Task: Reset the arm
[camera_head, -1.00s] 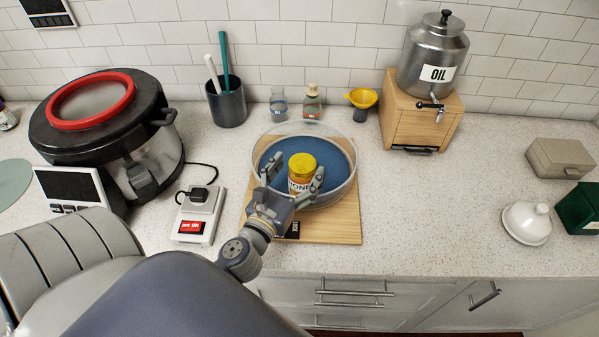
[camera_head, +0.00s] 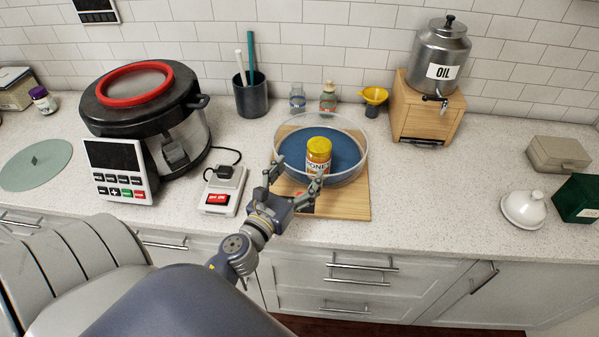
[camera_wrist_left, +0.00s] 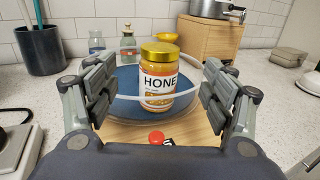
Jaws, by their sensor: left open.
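My left gripper (camera_head: 292,186) is open and empty, just in front of the round glass dish in the head view. In the left wrist view its two fingers (camera_wrist_left: 160,95) stand wide apart on either side of the picture. A honey jar (camera_head: 318,156) with a yellow lid stands upright inside the clear dish (camera_head: 361,163), which has a blue bottom. The jar also shows in the left wrist view (camera_wrist_left: 158,80), beyond the fingertips and apart from them. My right gripper is not in view.
The dish stands on a wooden board (camera_head: 345,205). A utensil cup (camera_head: 250,97), two small bottles, a yellow funnel (camera_head: 374,97) and an oil dispenser (camera_head: 437,65) stand behind.

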